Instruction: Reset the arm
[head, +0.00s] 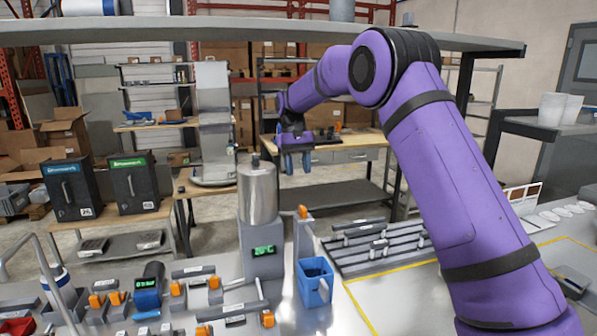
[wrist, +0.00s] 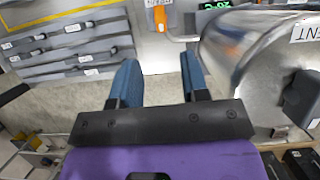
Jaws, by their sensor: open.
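My gripper (head: 293,162) hangs in the air at the end of my purple arm, above and behind the metal canister in the head view. Its two blue fingers (wrist: 160,84) stand apart in the wrist view, with nothing between them. The arm reaches in from the right and bends down at the wrist. In the wrist view the shiny metal canister (wrist: 245,62) is to the right of the fingers, with a visible gap beside them.
The metal canister (head: 258,193) stands on a grey dispenser with a green display. A blue bin (head: 314,283) stands beside it. Grey racks (head: 375,246) lie to the right. A shelf (head: 240,30) crosses overhead. Several small dispensers with orange parts crowd the left counter.

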